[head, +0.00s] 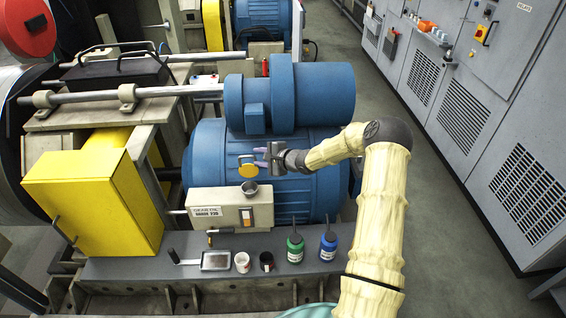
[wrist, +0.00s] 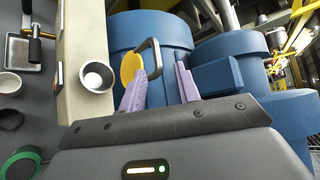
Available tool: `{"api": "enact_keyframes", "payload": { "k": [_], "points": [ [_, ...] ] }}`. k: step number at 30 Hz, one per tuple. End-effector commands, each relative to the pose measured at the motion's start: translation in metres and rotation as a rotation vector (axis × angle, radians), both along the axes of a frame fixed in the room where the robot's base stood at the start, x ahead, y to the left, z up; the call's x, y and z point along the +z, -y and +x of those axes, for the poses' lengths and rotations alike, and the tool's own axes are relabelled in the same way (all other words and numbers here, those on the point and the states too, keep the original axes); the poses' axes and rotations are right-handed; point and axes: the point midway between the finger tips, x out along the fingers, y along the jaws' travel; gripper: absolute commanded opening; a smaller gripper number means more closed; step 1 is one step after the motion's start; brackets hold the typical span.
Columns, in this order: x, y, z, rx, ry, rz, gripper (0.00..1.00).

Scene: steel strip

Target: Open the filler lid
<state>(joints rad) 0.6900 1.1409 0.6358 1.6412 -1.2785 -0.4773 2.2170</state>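The filler lid is a yellow disc (head: 247,167) with a dark bent handle. It stands raised above and behind the grey filler cup (head: 250,187) on the beige gear-oil box (head: 225,208). In the wrist view the lid (wrist: 130,67) is tipped up on edge, and the open mouth of the cup (wrist: 97,77) shows pale inside. My gripper (head: 262,157) is just right of the lid. Its two purple fingers (wrist: 160,72) are apart, with a clear gap between them. The left finger overlaps the lid's lower edge and handle; I cannot tell whether it touches.
Blue motors (head: 300,95) stand close behind my gripper. A yellow guard box (head: 95,190) is at left. A tray (head: 216,261), two small cups, a green bottle (head: 295,246) and a blue bottle (head: 328,245) stand on the front ledge. Grey cabinets line the right, beyond open floor.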

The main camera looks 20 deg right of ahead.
Motion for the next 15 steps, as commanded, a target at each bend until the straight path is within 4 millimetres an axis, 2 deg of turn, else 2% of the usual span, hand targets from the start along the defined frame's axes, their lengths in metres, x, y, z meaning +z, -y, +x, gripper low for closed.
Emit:
{"api": "enact_keyframes", "payload": {
  "k": [9, 15],
  "points": [
    [0.025, 0.036, -0.049, -0.003, 0.002, -0.002, 0.33],
    [0.038, 0.052, -0.075, 0.000, 0.002, -0.002, 0.33]
  ]
}}
